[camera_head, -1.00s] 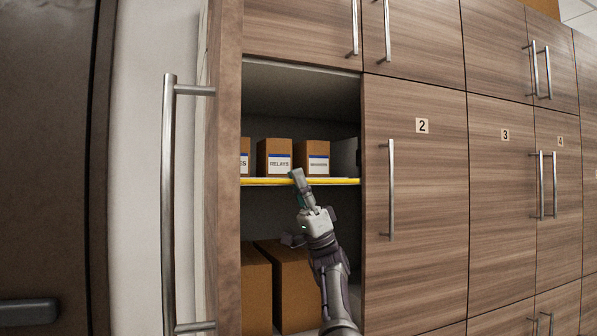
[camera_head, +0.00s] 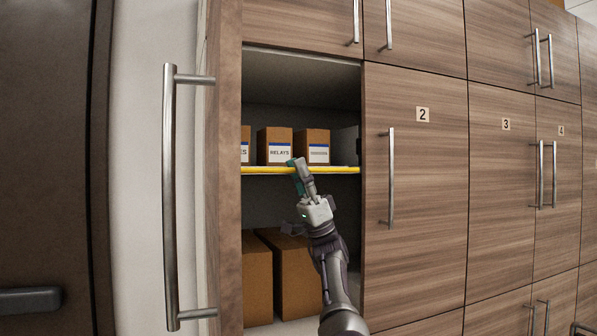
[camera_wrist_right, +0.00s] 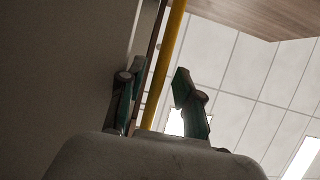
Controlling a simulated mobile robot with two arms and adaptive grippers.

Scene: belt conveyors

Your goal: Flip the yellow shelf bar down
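The yellow shelf bar (camera_head: 333,170) runs along the front edge of the shelf in the open cabinet bay. It also shows in the right wrist view (camera_wrist_right: 167,65), running between the two fingers. My right gripper (camera_head: 300,168) reaches up to the bar near its middle, and its fingers overlap the bar in the head view. In the right wrist view the fingers of my right gripper (camera_wrist_right: 157,95) stand apart, one on each side of the bar, with a gap between the bar and the right-hand finger. Whether the left-hand finger touches the shelf edge is unclear. My left gripper is not in view.
Small labelled boxes (camera_head: 274,143) stand on the shelf just behind the bar. Large brown boxes (camera_head: 297,278) stand below it. A closed door (camera_head: 425,200) marked 2 borders the bay on the right; a long-handled wooden panel (camera_head: 228,200) borders it on the left.

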